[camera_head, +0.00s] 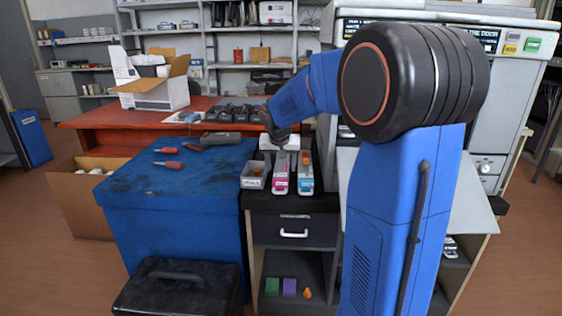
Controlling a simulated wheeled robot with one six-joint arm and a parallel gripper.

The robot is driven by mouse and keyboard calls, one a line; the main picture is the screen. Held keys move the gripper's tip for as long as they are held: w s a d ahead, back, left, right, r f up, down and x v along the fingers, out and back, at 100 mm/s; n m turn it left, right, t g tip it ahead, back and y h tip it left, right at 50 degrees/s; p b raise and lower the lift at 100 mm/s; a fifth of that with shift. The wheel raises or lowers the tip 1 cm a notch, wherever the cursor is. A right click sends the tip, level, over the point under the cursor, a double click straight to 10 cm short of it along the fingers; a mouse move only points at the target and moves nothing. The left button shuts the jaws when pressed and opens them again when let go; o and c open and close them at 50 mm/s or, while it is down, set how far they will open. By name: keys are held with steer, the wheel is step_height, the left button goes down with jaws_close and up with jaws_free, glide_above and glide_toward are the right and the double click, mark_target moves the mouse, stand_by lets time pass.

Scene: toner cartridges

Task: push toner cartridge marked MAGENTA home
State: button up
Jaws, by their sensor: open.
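A cartridge with a magenta face (280,173) lies lengthwise on top of a small dark cabinet. The lettering on its label is too small to read. A similar cartridge with a cyan face (305,173) lies just to its right. My gripper (281,145) is at the far end of these two cartridges, pointing down. It is open and looks empty, but its fingertips are small and hard to make out. I cannot tell whether it touches the magenta cartridge.
A small grey bin (254,177) stands left of the magenta cartridge. A blue-topped chest (175,185) with red-handled tools is further left. A large printer (490,110) stands at the right, partly hidden by my arm. A red table (110,119) is behind.

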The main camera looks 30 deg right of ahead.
mark_target(281, 171)
steer(key=shift+x, duration=2.9)
jaws_close()
steer(key=shift+r, duration=3.55)
